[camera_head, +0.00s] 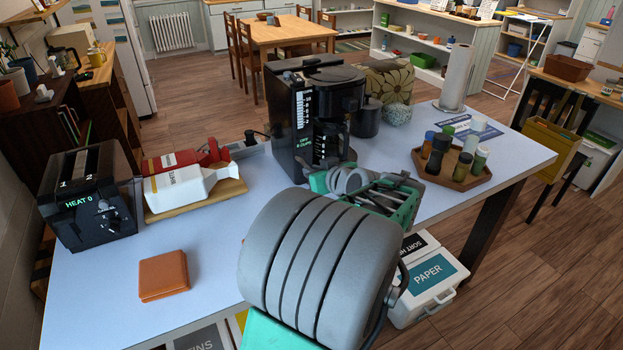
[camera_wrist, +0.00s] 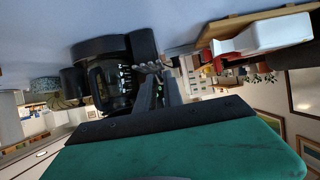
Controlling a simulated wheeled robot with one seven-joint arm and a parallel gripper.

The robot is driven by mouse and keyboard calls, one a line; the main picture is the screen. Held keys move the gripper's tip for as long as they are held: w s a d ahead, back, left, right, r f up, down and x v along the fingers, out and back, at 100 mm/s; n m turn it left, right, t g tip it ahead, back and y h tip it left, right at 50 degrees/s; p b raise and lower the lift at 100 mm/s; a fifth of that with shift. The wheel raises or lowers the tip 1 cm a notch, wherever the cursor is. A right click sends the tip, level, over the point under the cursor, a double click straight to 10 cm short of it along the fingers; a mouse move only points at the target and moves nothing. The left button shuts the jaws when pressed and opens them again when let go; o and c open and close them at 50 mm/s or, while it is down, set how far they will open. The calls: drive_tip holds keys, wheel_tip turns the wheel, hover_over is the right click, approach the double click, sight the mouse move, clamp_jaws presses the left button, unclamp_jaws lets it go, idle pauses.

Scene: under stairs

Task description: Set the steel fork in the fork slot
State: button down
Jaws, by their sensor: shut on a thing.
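In the wrist view, my gripper (camera_wrist: 158,88) is shut, with its two dark fingers close together. A small grey metal piece at the fingertips looks like the steel fork (camera_wrist: 150,67); its full shape is hard to make out. In the head view, my own arm covers the fingers and the fork.
A hexagonal wooden tray (camera_head: 452,180) with several jars is to the right. A toaster (camera_head: 92,205), white bottle (camera_head: 186,188) and brown wallet (camera_head: 163,275) are on the left. The table (camera_head: 220,265) is clear around the wallet.

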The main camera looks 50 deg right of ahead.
drive_tip(key=w+d+f, duration=0.1)
drive_tip(key=w+f, duration=0.1)
drive_tip(key=w, duration=0.1)
drive_tip(key=w+d+f+p, duration=0.1)
drive_tip(key=w+f, duration=0.2)
drive_tip(key=w+f+p, duration=0.1)
drive_tip(key=w+f, duration=0.1)
drive_tip(key=w, duration=0.2)
drive_tip(key=shift+d+f, duration=0.35)
drive_tip(key=shift+d, duration=0.05)
drive_tip(key=shift+w+f, duration=0.25)
drive_tip(key=shift+w, duration=0.05)
drive_tip(key=f, duration=0.1)
drive_tip(key=f+p, duration=0.1)
drive_tip(key=f, duration=0.1)
drive_tip(key=shift+w+d+f, duration=0.15)
drive_tip(key=shift+w+f, duration=0.05)
drive_tip(key=shift+f, duration=0.3)
drive_tip(key=c, duration=1.7)
unclamp_jaws()
drive_tip(key=shift+c, duration=0.2)
